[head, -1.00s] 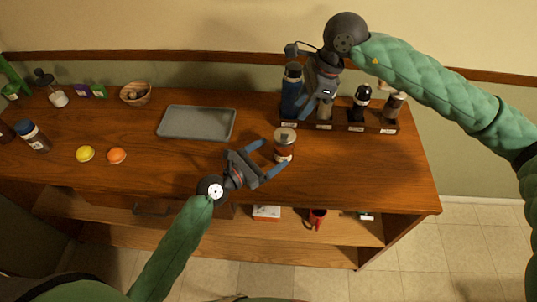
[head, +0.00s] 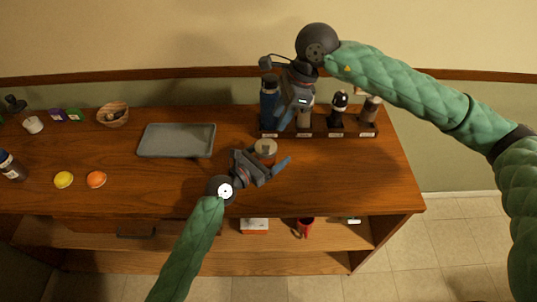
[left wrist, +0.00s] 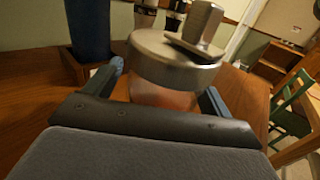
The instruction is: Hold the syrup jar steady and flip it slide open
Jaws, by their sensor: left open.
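The syrup jar (head: 266,147) stands on the wooden counter in front of the bottle rack. In the left wrist view its round metal lid (left wrist: 165,63) carries a raised metal piece and a flat tab (left wrist: 194,46); the reddish body shows below. My left gripper (head: 272,162) is open, with the jar between its blue fingers (left wrist: 160,90); I see no clear contact. My right gripper (head: 298,108) hangs over the rack, beside the tall blue bottle (head: 269,105). Its fingers are partly hidden and their opening is unclear.
The dark rack (head: 350,131) holds several bottles behind the jar. A grey tray (head: 177,140) lies to the left, with a yellow (head: 63,180) and an orange (head: 97,179) round item farther left. The counter right of the jar is clear.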

